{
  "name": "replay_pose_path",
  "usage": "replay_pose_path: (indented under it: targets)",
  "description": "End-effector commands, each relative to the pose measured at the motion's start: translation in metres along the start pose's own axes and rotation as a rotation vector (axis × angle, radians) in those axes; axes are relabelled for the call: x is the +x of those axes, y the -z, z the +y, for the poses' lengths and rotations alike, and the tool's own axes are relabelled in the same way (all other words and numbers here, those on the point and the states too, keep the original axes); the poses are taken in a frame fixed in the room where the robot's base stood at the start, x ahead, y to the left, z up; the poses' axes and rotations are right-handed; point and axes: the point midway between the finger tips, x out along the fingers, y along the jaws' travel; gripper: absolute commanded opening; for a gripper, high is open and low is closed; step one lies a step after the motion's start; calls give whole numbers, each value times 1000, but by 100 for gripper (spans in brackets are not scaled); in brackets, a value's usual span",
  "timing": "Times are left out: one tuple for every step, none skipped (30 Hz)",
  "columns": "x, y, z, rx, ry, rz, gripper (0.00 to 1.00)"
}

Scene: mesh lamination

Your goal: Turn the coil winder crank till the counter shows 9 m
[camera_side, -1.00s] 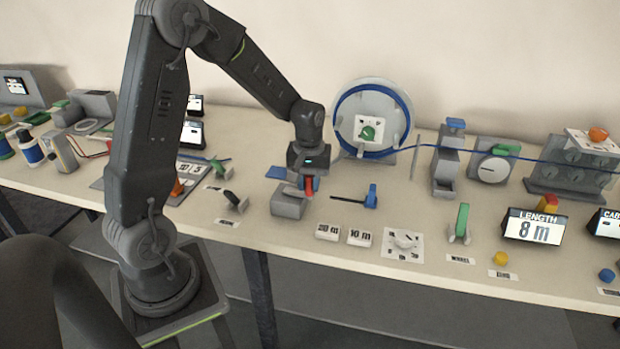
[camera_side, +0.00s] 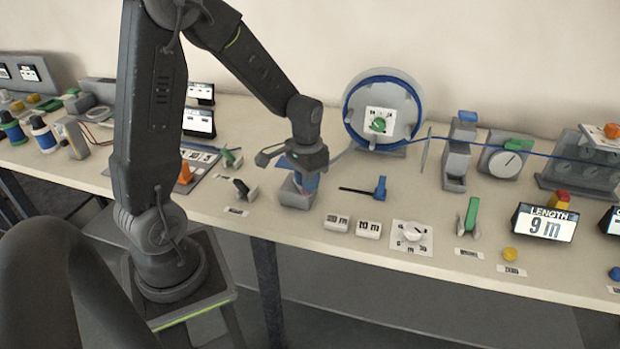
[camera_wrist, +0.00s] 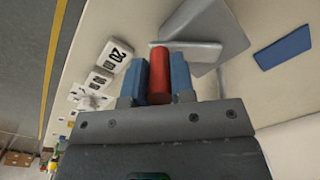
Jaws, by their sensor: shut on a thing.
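The grey crank arm (camera_wrist: 193,43) reaches past the handle to the grey winder body (camera_wrist: 215,30). In the side view my gripper (camera_side: 304,182) is at the winder body (camera_side: 297,198), and my wrist hides most of the crank. A reel of blue cable (camera_side: 382,85) stands upright behind, to the right.
White 20 m (camera_side: 337,223) and 10 m blocks (camera_side: 369,228) lie right of the winder, near a white dial (camera_side: 412,236). A blue-handled lever (camera_side: 380,187) stands behind them. A black lever (camera_side: 242,189) is to the left.

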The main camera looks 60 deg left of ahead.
Motion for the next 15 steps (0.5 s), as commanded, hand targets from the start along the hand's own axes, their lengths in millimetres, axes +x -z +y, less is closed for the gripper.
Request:
replay_pose_path:
  targets:
    - [-1,0,0,16,0,3,0]
    - [-1,-1,0,26,0,2,0]
    - [-1,-1,0,36,0,2,0]
    - [-1,-2,0,42,0,2,0]
    - [-1,-2,0,48,0,2,0]
    - [-1,-2,0,55,0,2,0]
    - [-1,-2,-1,59,0,2,0]
    - [-1,-3,-1,62,0,2,0]
    - [-1,-3,-1,65,0,2,0]
    - [-1,-3,-1,66,0,2,0]
    - [-1,-3,-1,67,0,2,0]
    - [-1,-3,-1,68,0,2,0]
    - [-1,-3,-1,69,0,2,0]
    - [-1,-3,-1,69,0,2,0]
    - [-1,-3,-1,69,0,2,0]
